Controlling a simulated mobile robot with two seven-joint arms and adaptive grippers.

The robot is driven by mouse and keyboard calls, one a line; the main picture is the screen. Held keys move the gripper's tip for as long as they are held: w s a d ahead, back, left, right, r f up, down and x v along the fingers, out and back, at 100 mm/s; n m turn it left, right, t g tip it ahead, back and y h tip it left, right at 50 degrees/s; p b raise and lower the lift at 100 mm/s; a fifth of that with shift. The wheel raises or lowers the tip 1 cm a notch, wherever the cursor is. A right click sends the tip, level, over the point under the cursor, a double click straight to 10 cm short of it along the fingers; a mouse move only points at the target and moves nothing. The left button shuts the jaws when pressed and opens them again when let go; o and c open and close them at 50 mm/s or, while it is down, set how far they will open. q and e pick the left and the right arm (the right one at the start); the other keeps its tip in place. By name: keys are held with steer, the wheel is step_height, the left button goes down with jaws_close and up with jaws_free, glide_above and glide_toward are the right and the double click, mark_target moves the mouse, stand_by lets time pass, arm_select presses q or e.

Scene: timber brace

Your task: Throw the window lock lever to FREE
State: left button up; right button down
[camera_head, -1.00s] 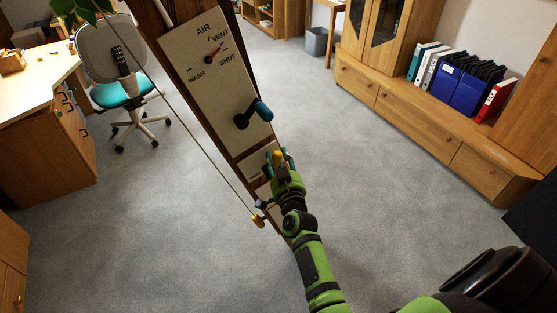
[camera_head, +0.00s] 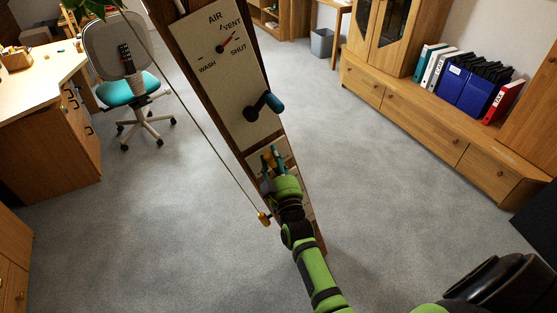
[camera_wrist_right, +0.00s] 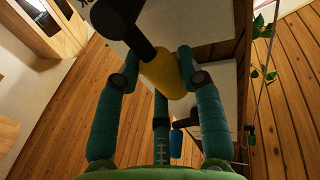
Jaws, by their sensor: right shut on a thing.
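The lock lever shows in the right wrist view as a yellow knob (camera_wrist_right: 163,75) on a black arm (camera_wrist_right: 119,24). My right gripper (camera_wrist_right: 160,80) is shut on this knob, with teal fingers on both sides. In the head view, my right gripper (camera_head: 271,160) is at the lower plate of the leaning timber post, below the blue-handled crank (camera_head: 273,103). A bit of the yellow knob (camera_head: 268,158) shows between the fingers. The lever's plate (camera_head: 286,148) is mostly hidden by the gripper, and I cannot read its marks. My left gripper is out of view.
A desk (camera_head: 45,120) and chair (camera_head: 135,80) stand left, a cabinet (camera_head: 430,130) right. Open carpet surrounds the post.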

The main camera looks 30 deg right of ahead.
steer(key=n+b, duration=0.1)
steer(key=n, duration=0.1)
steer(key=a+f+n+y+b, duration=0.1)
steer(key=n, duration=0.1)
steer(key=a+n+t+y+b, duration=0.1)
steer(key=n, duration=0.2)
steer(key=shift+a+f, duration=0.25)
stand_by(0.3)
steer(key=c, duration=0.8)
jaws_free()
steer(key=shift+o, duration=0.2)
steer(key=shift+f, duration=0.1)
steer(key=v, duration=1.2)
steer(key=shift+f, duration=0.15)
